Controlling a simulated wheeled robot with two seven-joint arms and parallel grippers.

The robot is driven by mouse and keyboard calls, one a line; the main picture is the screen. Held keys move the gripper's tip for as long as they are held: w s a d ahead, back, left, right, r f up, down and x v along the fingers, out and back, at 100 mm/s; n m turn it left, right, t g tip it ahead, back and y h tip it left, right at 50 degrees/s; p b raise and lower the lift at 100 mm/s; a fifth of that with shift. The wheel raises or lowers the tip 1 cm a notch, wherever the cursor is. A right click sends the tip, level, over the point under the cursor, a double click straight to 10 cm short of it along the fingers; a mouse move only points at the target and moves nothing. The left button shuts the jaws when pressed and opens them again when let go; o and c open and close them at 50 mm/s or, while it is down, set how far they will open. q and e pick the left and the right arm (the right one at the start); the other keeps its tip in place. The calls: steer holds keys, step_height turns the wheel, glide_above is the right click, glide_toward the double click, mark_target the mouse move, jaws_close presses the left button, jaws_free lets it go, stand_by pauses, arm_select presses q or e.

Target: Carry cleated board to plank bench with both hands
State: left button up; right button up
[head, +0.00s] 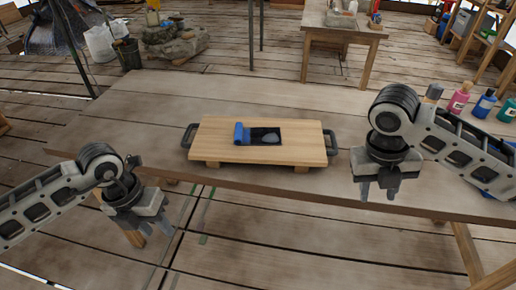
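The cleated board (216,142) is a light wooden board with dark handles at its left and right ends. It rests on its cleats on the plank table (130,115) in front of me. My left gripper (152,238) is left of and nearer than the board, in front of the table's front edge, apart from the left handle (188,136). My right gripper (378,194) is right of the board, above the table's front part, apart from the right handle (331,142). Both point down with fingers apart and nothing between them.
On the board lie a blue roll (241,134) and a dark patch with a pale shape (267,137). Several paint bottles (460,97) stand at the table's right. Beyond are a wooden workbench (343,32), a bucket (127,54) and stones (175,43). The table is clear around the board.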

steer(key=r, duration=0.4)
steer(key=shift+w+a, duration=0.2)
steer(key=shift+a, duration=0.15)
steer(key=shift+f, duration=0.1)
